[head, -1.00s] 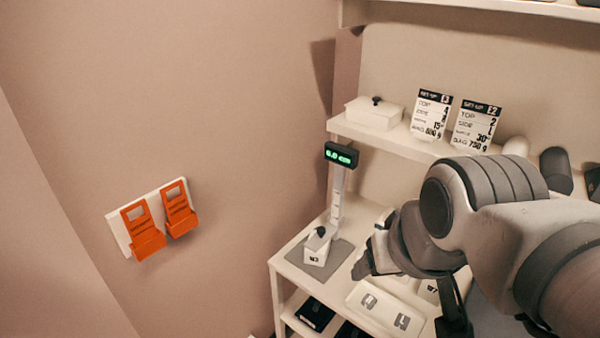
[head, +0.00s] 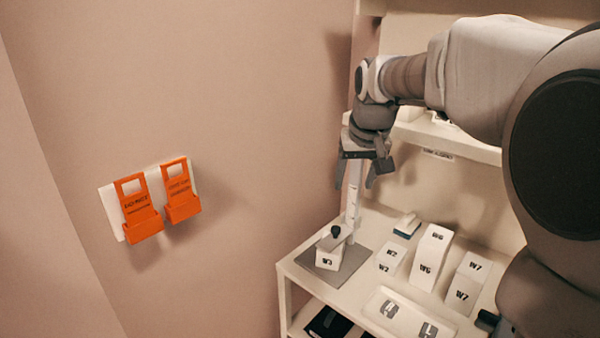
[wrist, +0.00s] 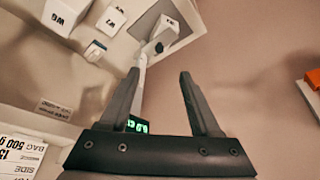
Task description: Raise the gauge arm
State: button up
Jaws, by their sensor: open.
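The gauge stands at the left end of the counter, with a white post (head: 352,208) on a grey base plate (head: 352,262). Its low white arm (head: 335,241) with a black knob (head: 336,231) rests at a white block marked W3 (head: 329,259); whether they touch is unclear. My gripper (head: 356,180) is open and empty, high at the post, fingers pointing down. In the wrist view, the post (wrist: 143,66) runs up near the left finger. The green-lit display (wrist: 138,125) shows behind that finger; in the head view it is hidden behind my gripper.
White blocks W2 (head: 392,259), W6 (head: 431,258) and W7 (head: 467,284) stand right of the gauge. A blue-based block (head: 407,226) is behind them, a white tray (head: 408,319) in front. Orange holders (head: 140,212) hang on the left wall. An upper shelf (head: 470,150) lies behind my arm.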

jog(key=b, duration=0.2)
send_near(336, 228)
jog(key=b+x, duration=0.3)
jog(key=x, duration=0.5)
jog(key=shift+w+f+b, duration=0.2)
jog(key=shift+b, duration=0.15)
grip_shut()
dwell(0.9)
